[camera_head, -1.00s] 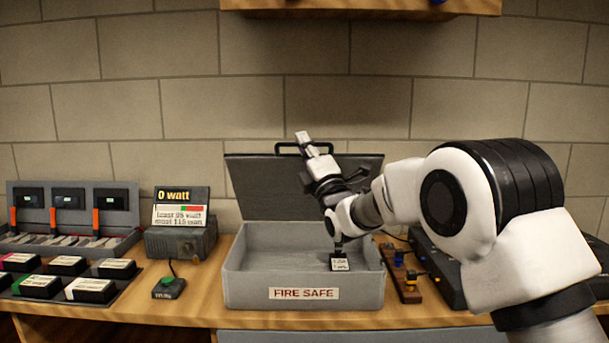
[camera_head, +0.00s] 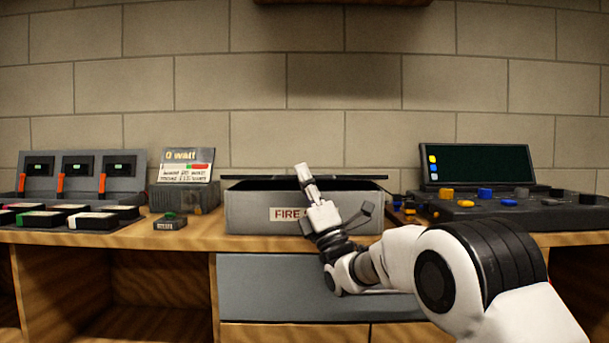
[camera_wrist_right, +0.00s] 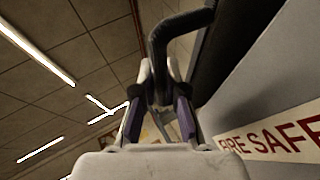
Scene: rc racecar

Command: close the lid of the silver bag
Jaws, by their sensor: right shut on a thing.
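The silver bag (camera_head: 248,212) is a grey box with a "FIRE SAFE" label, standing on the wooden bench in the head view. Its dark lid (camera_head: 250,178) shows nearly edge-on as a thin, roughly level line just above the box's rim. A narrow gap seems to show under it. My right gripper (camera_head: 303,170) reaches up in front of the box and covers part of the label. In the right wrist view it is shut on the lid's black handle (camera_wrist_right: 163,45), with the label (camera_wrist_right: 275,138) at the right. My left gripper is not in view.
Battery packs and a charger rack (camera_head: 80,175) are further left. A console with coloured knobs (camera_head: 500,205) stands to the right. A drawer front (camera_head: 270,280) lies below.

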